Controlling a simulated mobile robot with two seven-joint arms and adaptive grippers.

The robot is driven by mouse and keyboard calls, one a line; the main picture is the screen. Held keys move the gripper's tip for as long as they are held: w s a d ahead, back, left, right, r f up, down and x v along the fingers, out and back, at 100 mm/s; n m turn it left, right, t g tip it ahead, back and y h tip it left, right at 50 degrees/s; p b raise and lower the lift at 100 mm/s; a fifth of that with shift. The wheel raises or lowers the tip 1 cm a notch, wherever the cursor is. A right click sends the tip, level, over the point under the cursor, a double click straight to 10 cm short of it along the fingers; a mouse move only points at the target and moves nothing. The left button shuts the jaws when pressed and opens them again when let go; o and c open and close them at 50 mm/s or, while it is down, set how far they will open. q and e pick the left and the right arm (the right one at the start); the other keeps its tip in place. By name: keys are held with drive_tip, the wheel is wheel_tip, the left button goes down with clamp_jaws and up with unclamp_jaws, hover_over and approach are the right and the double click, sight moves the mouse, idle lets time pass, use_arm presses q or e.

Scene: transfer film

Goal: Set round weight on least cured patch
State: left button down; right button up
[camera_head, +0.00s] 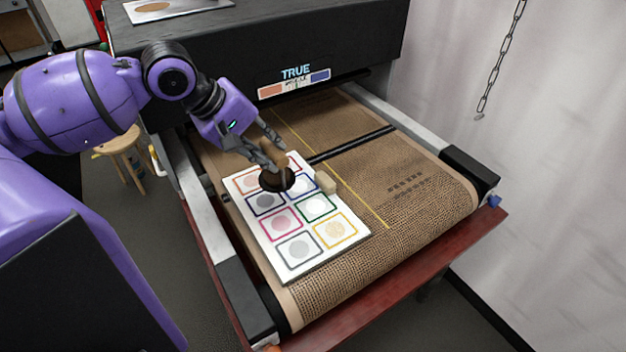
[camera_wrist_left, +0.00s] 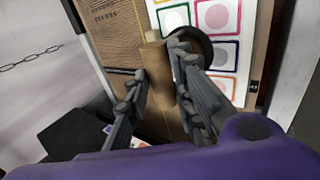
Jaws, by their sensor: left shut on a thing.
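A white card (camera_head: 275,264) with two columns of coloured-framed patches lies on the brown mesh belt. Its patches include a grey-framed one (camera_head: 299,250), a yellow-framed one (camera_head: 335,231), a green-framed one (camera_head: 314,206) and a magenta-framed one (camera_head: 285,222). The dark round weight (camera_head: 276,181) with a brown handle shows over the card's upper rows, partly covering patches; I cannot tell whether it touches. My left gripper (camera_head: 272,150) is shut on its brown handle. In the left wrist view, the handle (camera_wrist_left: 155,88) is between the fingers and the dark disc (camera_wrist_left: 196,44) is partly hidden.
A small tan block (camera_head: 325,183) stands at the card's right edge. A dark bar (camera_head: 350,145) crosses the belt behind it. The black dryer housing (camera_head: 250,50) rises at the back. The belt right of the yellow line (camera_head: 335,172) is mostly clear. A stool (camera_head: 122,150) stands left.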

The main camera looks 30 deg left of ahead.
sight(293, 177)
use_arm(q)
drive_tip(key=w+d+f+b, duration=0.1)
drive_tip(key=w+d+f, duration=0.2)
drive_tip(key=shift+d+f+b, duration=0.1)
drive_tip(key=shift+d+b, duration=0.15)
drive_tip(key=shift+b, duration=0.15)
drive_tip(key=s+b+x, duration=0.1)
drive_tip(key=x, duration=0.7)
drive_tip(key=shift+d+f+b, duration=0.3)
drive_tip(key=shift+d+f, duration=0.1)
drive_tip(key=shift+d, duration=0.05)
use_arm(e)
drive_tip(key=f, duration=0.2)
drive_tip(key=s+d+f, duration=0.1)
drive_tip(key=shift+f, duration=0.15)
use_arm(q)
drive_tip(key=shift+f, duration=0.1)
drive_tip(key=c, duration=1.7)
unclamp_jaws()
drive_tip(key=shift+f, duration=0.15)
drive_tip(key=shift+c, duration=0.2)
drive_tip(key=shift+o, duration=1.1)
drive_tip(key=shift+s, duration=0.1)
use_arm(e)
drive_tip(key=shift+s+a, duration=0.1)
